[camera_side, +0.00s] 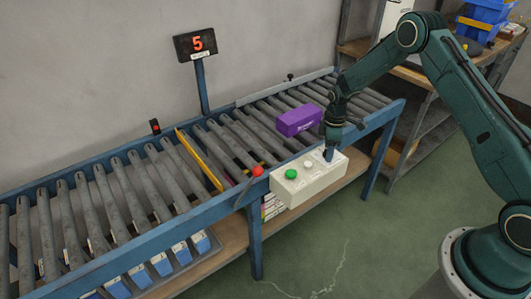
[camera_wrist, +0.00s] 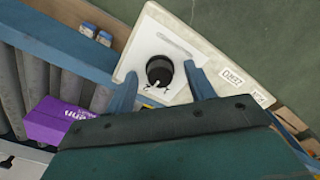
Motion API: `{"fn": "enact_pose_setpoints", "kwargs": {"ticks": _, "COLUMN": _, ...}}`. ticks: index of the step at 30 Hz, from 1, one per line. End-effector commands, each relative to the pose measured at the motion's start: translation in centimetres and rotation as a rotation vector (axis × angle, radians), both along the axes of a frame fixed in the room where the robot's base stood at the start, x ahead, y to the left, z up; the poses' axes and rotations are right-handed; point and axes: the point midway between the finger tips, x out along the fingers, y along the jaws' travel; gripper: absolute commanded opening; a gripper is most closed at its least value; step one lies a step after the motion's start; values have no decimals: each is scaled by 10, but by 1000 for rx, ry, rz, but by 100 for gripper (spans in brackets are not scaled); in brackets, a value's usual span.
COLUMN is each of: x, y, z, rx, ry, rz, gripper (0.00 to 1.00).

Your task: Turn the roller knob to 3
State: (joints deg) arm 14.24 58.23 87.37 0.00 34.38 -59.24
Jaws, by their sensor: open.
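A white control box (camera_side: 306,186) is fixed to the front side of the roller conveyor. It carries a green button (camera_side: 291,174) and a pale button (camera_side: 308,164). In the wrist view the black roller knob (camera_wrist: 159,69) stands on the box's white face (camera_wrist: 150,38), with white marks by its lower edge. My gripper (camera_wrist: 161,72) is open, with one blue finger on each side of the knob and gaps between. In the side view my gripper (camera_side: 329,153) points down at the box's right end and hides the knob. A display (camera_side: 196,44) reads 5.
A purple box (camera_side: 299,119) lies on the rollers just behind my gripper. A red ball-topped lever (camera_side: 257,171) stands left of the control box. A yellow bar (camera_side: 199,160) crosses the rollers. Shelving with blue bins (camera_side: 487,18) stands at the back right.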

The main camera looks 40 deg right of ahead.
Motion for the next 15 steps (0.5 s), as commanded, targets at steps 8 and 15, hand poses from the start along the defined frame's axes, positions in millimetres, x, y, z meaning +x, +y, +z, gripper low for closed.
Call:
{"fn": "enact_pose_setpoints", "kwargs": {"ticks": 8, "x": 0, "y": 0, "z": 0, "rx": 0, "ry": 0, "rz": 0, "gripper": 46}}
{"fn": "enact_pose_setpoints", "kwargs": {"ticks": 15, "x": 0, "y": 0, "z": 0, "rx": 0, "ry": 0, "rz": 0, "gripper": 10}}
